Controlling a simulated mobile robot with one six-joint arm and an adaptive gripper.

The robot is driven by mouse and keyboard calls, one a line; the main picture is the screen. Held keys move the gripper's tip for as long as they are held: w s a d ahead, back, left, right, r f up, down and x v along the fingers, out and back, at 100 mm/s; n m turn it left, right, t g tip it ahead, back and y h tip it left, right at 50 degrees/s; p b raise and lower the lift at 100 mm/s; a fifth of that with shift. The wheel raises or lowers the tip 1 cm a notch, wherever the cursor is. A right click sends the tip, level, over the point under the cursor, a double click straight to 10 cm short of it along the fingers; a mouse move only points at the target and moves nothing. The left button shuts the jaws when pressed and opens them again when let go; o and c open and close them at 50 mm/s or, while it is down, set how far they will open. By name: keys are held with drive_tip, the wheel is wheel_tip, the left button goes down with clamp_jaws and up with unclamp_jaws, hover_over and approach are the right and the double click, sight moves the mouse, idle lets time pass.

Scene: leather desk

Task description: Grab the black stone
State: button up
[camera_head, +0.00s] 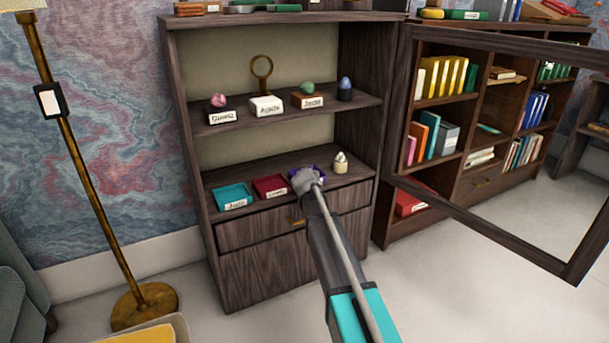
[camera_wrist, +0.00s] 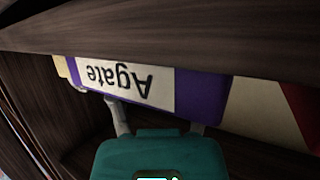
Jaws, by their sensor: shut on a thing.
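No black stone can be made out in either view. My gripper (camera_head: 305,180) reaches into the cabinet's lower shelf, over a purple tray (camera_head: 321,171) that it mostly covers. In the wrist view, the purple tray (camera_wrist: 204,96) shows a white label reading "Agate", upside down. The fingers of my gripper (camera_wrist: 157,119) run behind the tray's labelled front, so their tips are hidden. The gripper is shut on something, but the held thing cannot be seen.
A teal tray (camera_head: 233,193) and a red tray (camera_head: 271,185) stand left of the gripper. A small cream object (camera_head: 340,163) stands to its right. Labelled stones sit on the shelf above (camera_head: 357,103). An open glass door (camera_head: 497,229) is at the right.

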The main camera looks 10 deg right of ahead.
drive_tip(key=shift+r, duration=0.1)
drive_tip(key=shift+c, duration=0.2)
wheel_tip(320, 180, up, 3)
drive_tip(key=p, duration=0.2)
drive_tip(key=shift+f+p, duration=0.2)
drive_tip(key=shift+p, duration=0.2)
drive_tip(key=s+d+r+p, duration=0.5)
drive_tip(key=s+r+p, duration=0.5)
drive_tip(key=s, duration=0.3)
drive_tip(key=shift+d, duration=0.15)
idle(0.3)
